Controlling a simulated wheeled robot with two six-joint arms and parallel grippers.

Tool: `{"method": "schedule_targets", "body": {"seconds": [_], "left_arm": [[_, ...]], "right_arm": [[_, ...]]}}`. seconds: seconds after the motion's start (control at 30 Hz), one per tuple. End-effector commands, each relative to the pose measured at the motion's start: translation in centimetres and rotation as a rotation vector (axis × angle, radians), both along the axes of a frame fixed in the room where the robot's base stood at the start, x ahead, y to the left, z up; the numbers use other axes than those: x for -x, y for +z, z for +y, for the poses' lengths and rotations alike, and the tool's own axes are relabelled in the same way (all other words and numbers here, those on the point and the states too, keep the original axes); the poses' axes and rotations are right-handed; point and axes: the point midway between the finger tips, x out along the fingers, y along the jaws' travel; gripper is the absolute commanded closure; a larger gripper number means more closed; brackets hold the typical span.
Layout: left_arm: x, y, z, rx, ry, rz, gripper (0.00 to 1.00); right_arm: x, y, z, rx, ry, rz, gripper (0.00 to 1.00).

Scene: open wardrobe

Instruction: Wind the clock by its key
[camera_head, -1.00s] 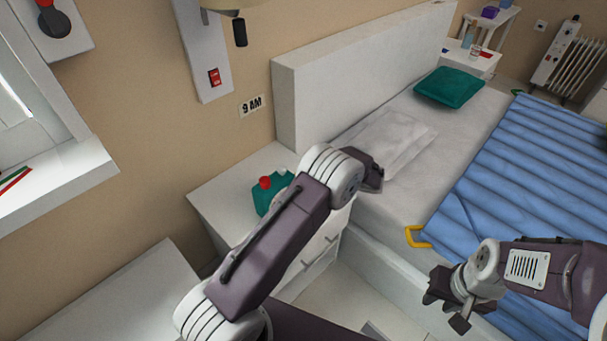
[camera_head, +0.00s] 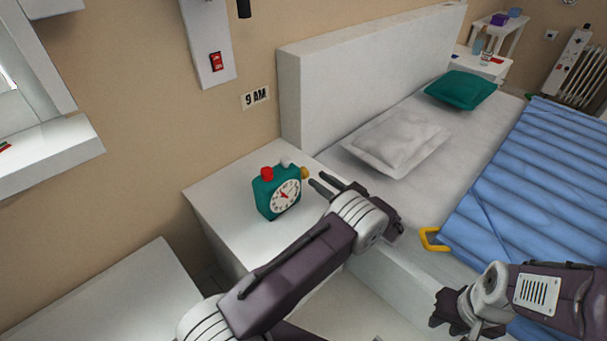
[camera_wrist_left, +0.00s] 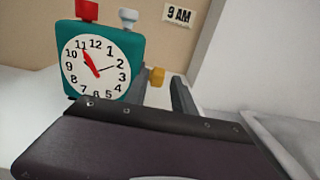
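A teal alarm clock (camera_head: 268,202) stands upright on the white bedside cabinet, with a red button and a pale button on top. Its gold key (camera_head: 304,173) sticks out from its right side. In the left wrist view the clock (camera_wrist_left: 134,48) has a white dial with red and black hands, and the key (camera_wrist_left: 156,77) shows between my finger lines. My left gripper (camera_head: 318,183) is open, its two fingers apart and pointing at the key from the right. I cannot tell if they touch it. My right gripper (camera_head: 452,318) is over the bed's near edge, apparently open and empty.
The bedside cabinet (camera_head: 225,205) has free room left of the clock. The white headboard (camera_head: 350,75) and the bed with pillows stand to the right. A yellow handle (camera_head: 432,240) sits at the bed's edge. A "9 AM" sign (camera_head: 255,97) is on the wall.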

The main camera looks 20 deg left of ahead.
Motion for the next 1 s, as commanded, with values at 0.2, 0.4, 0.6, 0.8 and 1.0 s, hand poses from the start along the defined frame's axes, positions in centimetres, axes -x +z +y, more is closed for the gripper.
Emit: {"method": "schedule_targets", "body": {"seconds": [0.2,0.4,0.6,0.8,1.0], "left_arm": [[-1.7,-0.3,4.5,0.002,0.006,0.001,0.69],[-2.8,-0.2,6.9,0.003,0.004,0.001,0.69],[-3.0,0.0,7.3,0.002,0.001,0.002,0.69],[-3.0,0.0,7.3,0.003,0.001,0.002,0.94],[-3.0,0.0,7.3,0.006,0.001,0.004,1.00]], "right_arm": [[0.0,-1.4,0.0,0.000,0.000,0.000,0.69],[0.0,-2.0,0.0,0.000,0.000,0.000,0.69],[0.0,-2.0,0.0,0.000,0.000,0.000,0.69],[0.0,-2.0,0.0,0.000,0.000,0.000,0.69],[0.0,-1.9,0.0,0.000,0.000,0.000,0.69]]}}
